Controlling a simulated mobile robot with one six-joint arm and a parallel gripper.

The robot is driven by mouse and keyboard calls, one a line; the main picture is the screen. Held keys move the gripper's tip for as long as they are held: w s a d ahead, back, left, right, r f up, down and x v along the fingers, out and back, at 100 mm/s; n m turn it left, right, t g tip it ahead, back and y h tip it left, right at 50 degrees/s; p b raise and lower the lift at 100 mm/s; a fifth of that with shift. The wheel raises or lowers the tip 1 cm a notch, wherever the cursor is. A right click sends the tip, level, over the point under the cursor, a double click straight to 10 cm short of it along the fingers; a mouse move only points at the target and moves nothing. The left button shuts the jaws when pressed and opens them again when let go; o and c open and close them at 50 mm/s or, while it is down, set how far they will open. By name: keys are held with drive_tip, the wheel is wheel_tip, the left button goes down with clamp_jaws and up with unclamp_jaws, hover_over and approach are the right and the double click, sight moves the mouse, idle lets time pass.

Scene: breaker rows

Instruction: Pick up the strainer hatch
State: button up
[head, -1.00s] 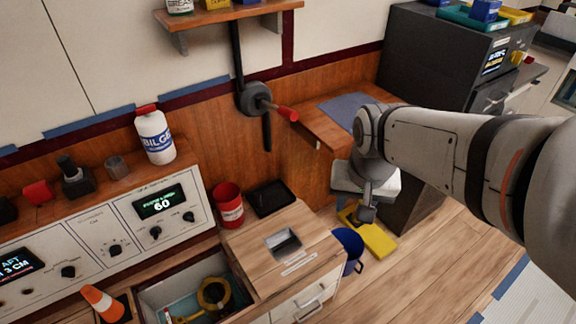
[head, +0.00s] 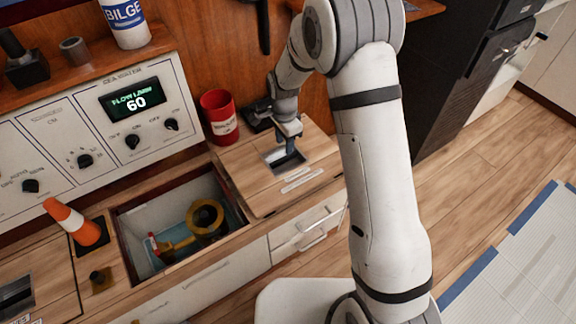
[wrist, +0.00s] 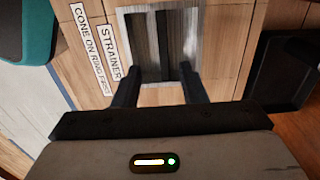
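The strainer hatch (head: 243,181) is a wooden panel with a recessed metal handle and white labels, lying on the counter right of an open bay. My gripper (head: 290,150) points down at the recess. In the wrist view my gripper (wrist: 158,84) has its two fingers apart at the recess's near edge, with nothing held between them. Whether the fingertips touch the handle cannot be told.
The open bay (head: 128,222) holds a yellow ring-shaped fitting (head: 205,217). An orange and white cone (head: 76,222) stands left of it. A red can (head: 219,117) stands behind the hatch, near a black tray (wrist: 283,75). A control panel (head: 98,140) rises behind the bay.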

sight(284, 157)
drive_tip(key=f+b, duration=0.1)
drive_tip(key=f, duration=0.3)
drive_tip(key=f+b, duration=0.1)
drive_tip(key=f, duration=0.2)
drive_tip(key=shift+w+a+f+b, duration=0.1)
drive_tip(key=shift+w+a+b, duration=0.05)
drive_tip(key=shift+w+b, duration=0.15)
clamp_jaws()
drive_tip(key=shift+w, duration=0.15)
idle(1.0)
